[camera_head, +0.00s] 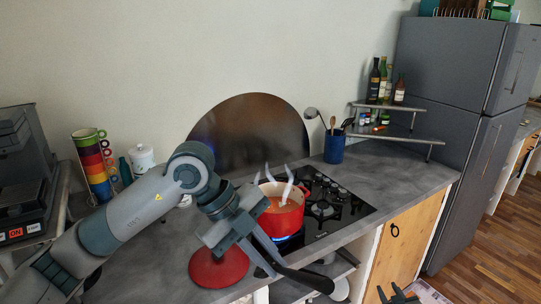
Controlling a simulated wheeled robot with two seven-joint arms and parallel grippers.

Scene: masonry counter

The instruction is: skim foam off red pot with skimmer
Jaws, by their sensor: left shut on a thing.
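The red pot (281,221) stands on the black gas hob over a blue flame, with orange-red contents and pale steam wisps above it. Foam cannot be made out at this size. My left gripper (259,250) is in front of the pot, to its lower left, shut on the skimmer. The skimmer's dark curved handle (301,276) sticks out to the lower right, past the counter's front edge. Its head cannot be made out. My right gripper (399,295) shows at the bottom edge, low and empty, its dark fingers apart.
A red round lid (218,267) lies on the counter (150,270) below my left wrist. A blue utensil holder (334,148) with a ladle stands behind the hob (335,209). Stacked mugs (93,160) and a white jar (142,158) are at the left. Counter right of the hob is clear.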

